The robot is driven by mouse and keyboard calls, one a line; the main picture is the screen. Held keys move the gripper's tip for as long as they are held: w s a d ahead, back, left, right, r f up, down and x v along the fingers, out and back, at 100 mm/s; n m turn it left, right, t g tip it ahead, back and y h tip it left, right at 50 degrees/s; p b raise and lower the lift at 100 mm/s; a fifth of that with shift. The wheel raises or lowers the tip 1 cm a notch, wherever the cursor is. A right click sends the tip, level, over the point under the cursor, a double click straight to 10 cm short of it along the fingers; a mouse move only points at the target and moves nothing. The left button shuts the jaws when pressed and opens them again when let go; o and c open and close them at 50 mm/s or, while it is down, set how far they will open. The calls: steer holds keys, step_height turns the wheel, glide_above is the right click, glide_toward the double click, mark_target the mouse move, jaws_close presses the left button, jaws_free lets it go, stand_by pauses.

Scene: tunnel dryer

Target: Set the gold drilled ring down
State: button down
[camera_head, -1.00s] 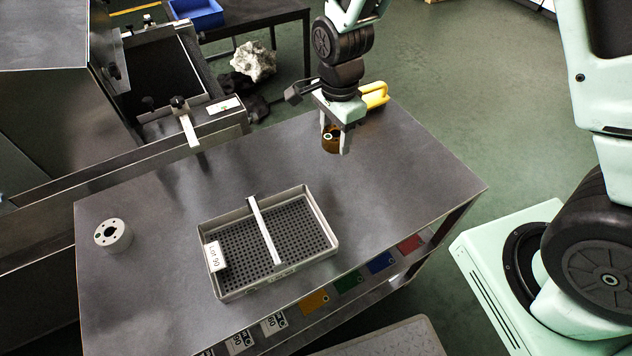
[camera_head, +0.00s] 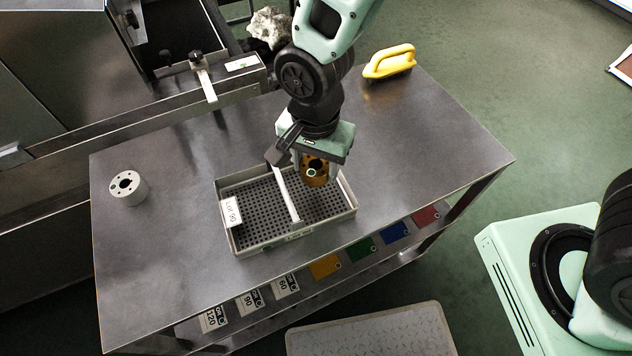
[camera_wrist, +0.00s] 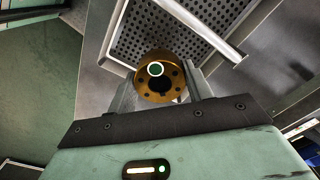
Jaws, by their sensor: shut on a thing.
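The gold drilled ring (camera_head: 314,172) is held between the fingers of my gripper (camera_head: 316,180), above the right part of the perforated tray (camera_head: 262,249). In the wrist view the gold ring (camera_wrist: 160,84) sits between my two fingers (camera_wrist: 160,92), with drilled holes in its face and a white-rimmed dark round mark. The tray (camera_wrist: 118,32) lies beyond it, lower than the ring. A bar (camera_head: 285,195) divides the tray, and the ring is on the right side of it. A label reading "Lot 90" (camera_head: 231,213) is on the tray's left end.
A silver drilled ring (camera_head: 128,188) stands on the table (camera_head: 160,260) at left. A yellow handled tool (camera_head: 388,62) lies at the table's back right. Coloured tags (camera_head: 362,249) and numbered cards (camera_head: 249,301) line the front edge. The table's left front is clear.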

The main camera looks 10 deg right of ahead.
mark_target(316, 191)
steer(key=shift+f, duration=2.85)
steer(key=shift+f, duration=0.2)
steer(key=c, duration=0.6)
jaws_free()
steer(key=shift+r, duration=0.1)
